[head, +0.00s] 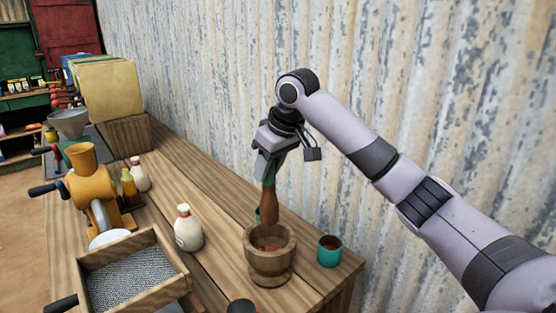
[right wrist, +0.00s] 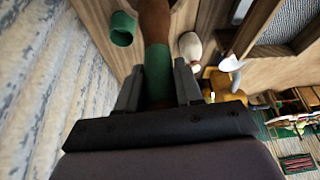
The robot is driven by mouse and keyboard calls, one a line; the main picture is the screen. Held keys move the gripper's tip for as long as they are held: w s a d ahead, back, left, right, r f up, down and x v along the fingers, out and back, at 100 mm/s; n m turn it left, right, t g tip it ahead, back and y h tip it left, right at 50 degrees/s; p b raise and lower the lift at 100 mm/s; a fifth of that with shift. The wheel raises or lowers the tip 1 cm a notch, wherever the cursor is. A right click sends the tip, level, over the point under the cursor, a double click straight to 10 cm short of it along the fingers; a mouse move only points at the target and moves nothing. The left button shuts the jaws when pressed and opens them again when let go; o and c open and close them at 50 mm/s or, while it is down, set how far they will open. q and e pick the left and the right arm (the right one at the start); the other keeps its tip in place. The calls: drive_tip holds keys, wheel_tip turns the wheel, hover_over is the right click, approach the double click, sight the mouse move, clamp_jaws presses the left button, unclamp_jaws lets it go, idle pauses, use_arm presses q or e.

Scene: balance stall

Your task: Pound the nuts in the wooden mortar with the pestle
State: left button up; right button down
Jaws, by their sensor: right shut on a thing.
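The wooden mortar (head: 269,262) stands on the wooden counter, with brown nuts (head: 268,245) in its bowl. My right gripper (head: 270,165) is above the mortar, pointing down and shut on the pestle (head: 270,207). The pestle is brown wood with a green grip band and is close to upright. Its lower end is at the mortar's mouth; I cannot tell whether it touches the nuts. In the right wrist view the pestle's green band (right wrist: 157,72) is between the fingers (right wrist: 160,90). My left gripper is not in view.
A teal cup (head: 329,251) stands right of the mortar, and another green cup is partly hidden behind the pestle. A white bottle (head: 188,230) stands to the left. Further left are a yellow grinder (head: 88,180) and a wooden tray (head: 170,245). The corrugated wall (head: 210,90) runs behind.

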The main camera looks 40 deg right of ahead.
sight(269, 200)
drive_tip(key=shift+f+b, duration=0.4)
drive_tip(key=shift+f, duration=3.95)
wheel_tip(269, 200, down, 3)
drive_tip(key=shift+r, duration=0.1)
drive_tip(key=shift+f, duration=0.3)
drive_tip(key=shift+r+p, duration=0.4)
drive_tip(key=shift+r, duration=1.4)
